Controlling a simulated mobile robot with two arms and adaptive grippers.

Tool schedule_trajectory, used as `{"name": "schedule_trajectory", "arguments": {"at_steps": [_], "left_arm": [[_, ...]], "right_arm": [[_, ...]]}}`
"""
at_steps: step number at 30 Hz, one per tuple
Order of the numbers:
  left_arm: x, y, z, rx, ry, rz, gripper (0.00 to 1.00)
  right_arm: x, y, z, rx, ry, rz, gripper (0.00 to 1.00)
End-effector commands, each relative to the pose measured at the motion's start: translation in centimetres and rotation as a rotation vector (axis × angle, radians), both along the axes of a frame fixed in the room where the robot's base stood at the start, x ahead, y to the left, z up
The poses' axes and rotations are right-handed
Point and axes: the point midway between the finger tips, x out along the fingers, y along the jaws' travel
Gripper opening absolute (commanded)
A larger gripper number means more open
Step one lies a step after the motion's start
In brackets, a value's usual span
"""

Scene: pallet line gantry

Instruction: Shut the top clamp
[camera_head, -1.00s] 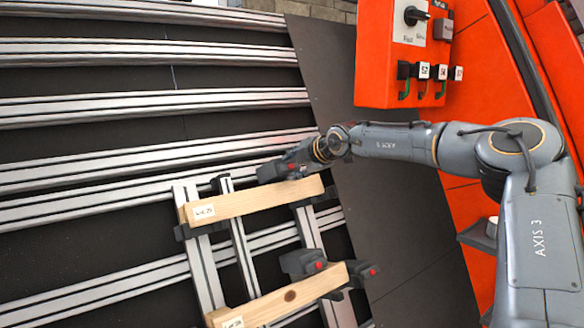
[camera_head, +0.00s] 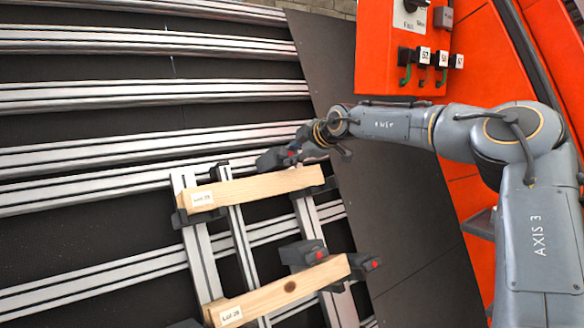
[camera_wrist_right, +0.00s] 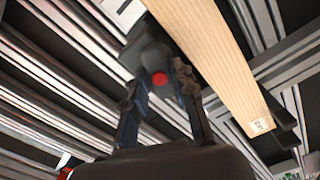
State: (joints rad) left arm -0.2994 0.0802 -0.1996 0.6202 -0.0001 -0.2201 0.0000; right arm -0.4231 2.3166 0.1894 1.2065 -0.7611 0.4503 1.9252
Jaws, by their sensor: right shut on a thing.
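The top clamp (camera_head: 270,159) is a dark grey piece with a red button, beside the far edge of the upper timber (camera_head: 255,188). It does not visibly lie over that timber's top face. My right gripper (camera_wrist_right: 157,80) is shut on the top clamp, one finger on each side near the red button (camera_wrist_right: 160,79). In the head view my right gripper (camera_head: 304,146) is small, and its fingers are partly hidden. My left gripper is not in view.
Both timbers lie across an aluminium-profile frame (camera_head: 198,250) above long rails (camera_head: 150,92). An orange cabinet (camera_head: 372,60) with a knob and several labelled plugs stands at the upper right. A dark plate (camera_head: 400,215) lies right of the rails, under my arm.

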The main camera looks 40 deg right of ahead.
Motion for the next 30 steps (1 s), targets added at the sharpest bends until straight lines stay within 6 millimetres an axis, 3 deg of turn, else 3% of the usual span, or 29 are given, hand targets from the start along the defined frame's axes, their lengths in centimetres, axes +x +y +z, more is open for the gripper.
{"name": "schedule_trajectory", "arguments": {"at_steps": [1, 6, 17, 24, 30], "left_arm": [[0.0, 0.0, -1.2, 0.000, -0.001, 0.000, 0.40], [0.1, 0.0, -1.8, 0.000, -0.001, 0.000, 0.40], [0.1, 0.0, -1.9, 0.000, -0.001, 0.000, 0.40], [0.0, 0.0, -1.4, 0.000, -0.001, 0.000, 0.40], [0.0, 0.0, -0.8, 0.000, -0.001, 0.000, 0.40]], "right_arm": [[0.0, 0.0, -0.5, 0.057, -0.007, -0.033, 0.00], [0.0, 0.0, -0.1, 0.237, -0.027, -0.128, 0.00], [0.0, 0.0, -0.1, 0.297, -0.032, -0.160, 0.00], [0.0, 0.0, 0.3, 0.676, -0.073, -0.365, 0.00], [0.0, 0.0, 0.0, 0.827, -0.090, -0.442, 0.00]]}}
